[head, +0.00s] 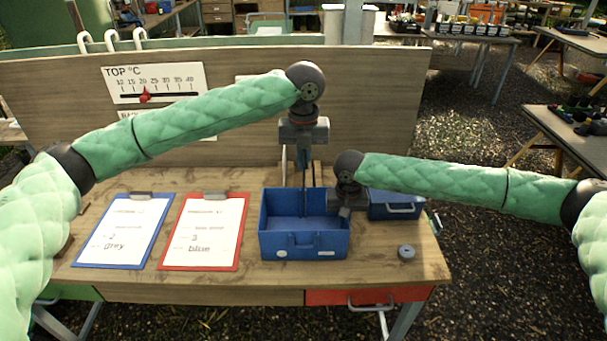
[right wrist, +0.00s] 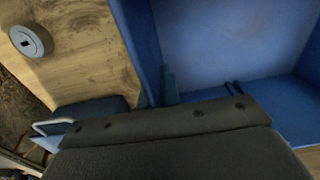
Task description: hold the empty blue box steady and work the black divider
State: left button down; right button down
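The blue box (head: 275,240) stands open on the bench in the head view, and its visible floor is bare. Its inside and one wall fill much of the right wrist view (right wrist: 225,40). My left gripper (head: 303,165) points down over the box's back side; its fingertips are hard to make out. My right gripper (head: 344,211) is at the box's right wall, partly covering it; whether it touches or grips the wall is unclear. I cannot make out a black divider for certain.
A second blue box with a handle (head: 397,207) stands to the right. A grey round piece (head: 406,253) lies near the right front. A blue clipboard (head: 125,230) and a red clipboard (head: 205,231) lie at left. A wooden back panel (head: 390,110) rises behind the bench.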

dwell(0.3)
jog(key=c, duration=1.5)
grip_release()
jog(key=shift+c, duration=0.2)
jog(key=shift+r, duration=0.1)
